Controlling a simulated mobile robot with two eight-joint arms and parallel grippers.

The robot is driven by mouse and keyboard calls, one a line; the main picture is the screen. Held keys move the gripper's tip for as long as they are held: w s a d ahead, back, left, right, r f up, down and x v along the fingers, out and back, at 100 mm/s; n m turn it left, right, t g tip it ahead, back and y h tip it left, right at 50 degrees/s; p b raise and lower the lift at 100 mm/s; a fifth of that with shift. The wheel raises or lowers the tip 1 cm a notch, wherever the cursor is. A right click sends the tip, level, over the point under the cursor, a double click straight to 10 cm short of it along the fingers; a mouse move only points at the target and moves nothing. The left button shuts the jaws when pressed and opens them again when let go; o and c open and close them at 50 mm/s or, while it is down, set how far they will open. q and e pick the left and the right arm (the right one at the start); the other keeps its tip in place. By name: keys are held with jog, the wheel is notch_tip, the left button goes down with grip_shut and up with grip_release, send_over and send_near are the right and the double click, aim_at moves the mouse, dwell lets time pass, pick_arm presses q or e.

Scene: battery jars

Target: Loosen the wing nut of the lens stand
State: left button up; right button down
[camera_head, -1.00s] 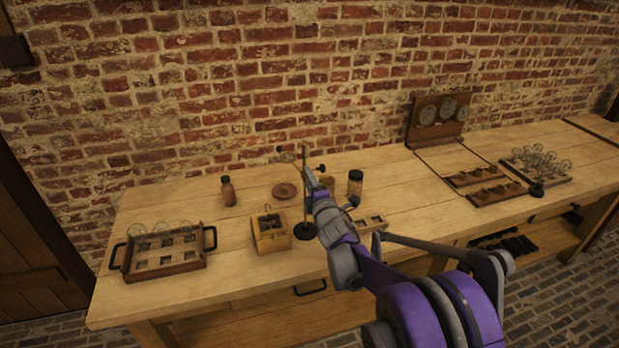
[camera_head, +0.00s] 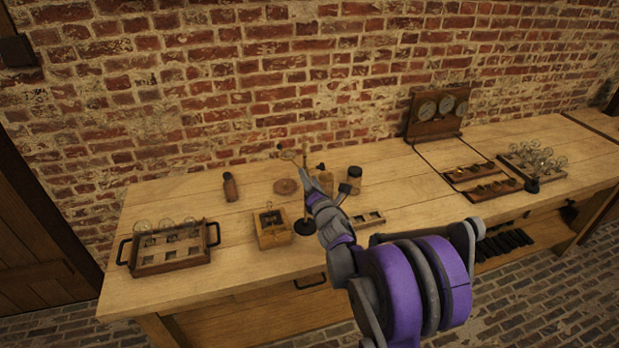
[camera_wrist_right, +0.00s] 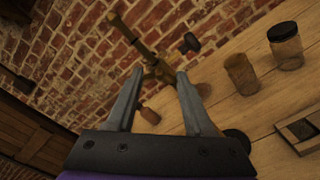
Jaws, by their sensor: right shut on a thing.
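The lens stand has a thin brass rod (camera_head: 304,150), a lens ring (camera_head: 289,155) at its upper left and a round dark base (camera_head: 303,227) on the bench. My right gripper (camera_head: 307,172) reaches the upper part of the stand. In the right wrist view, its two fingers (camera_wrist_right: 159,75) stand on either side of a brass fitting (camera_wrist_right: 158,68), which I take for the wing nut, and are shut on it. The rod (camera_wrist_right: 124,28) and a dark knob (camera_wrist_right: 190,43) show beyond. The fingers hide part of the fitting. My left gripper is out of view.
A wooden box (camera_head: 271,237) stands just left of the base. A brown bottle (camera_head: 230,186) and handled tray (camera_head: 171,265) are further left.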

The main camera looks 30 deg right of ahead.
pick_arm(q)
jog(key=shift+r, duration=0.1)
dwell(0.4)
pick_arm(e)
jog(key=shift+c, duration=1.5)
grip_release()
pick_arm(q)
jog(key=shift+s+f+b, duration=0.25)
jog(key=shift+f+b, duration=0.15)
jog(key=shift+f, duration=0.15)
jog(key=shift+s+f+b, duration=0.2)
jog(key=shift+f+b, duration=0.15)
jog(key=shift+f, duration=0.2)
pick_arm(e)
jog(key=v, duration=1)
jog(key=shift+s, duration=0.35)
jog(key=shift+a, duration=0.2)
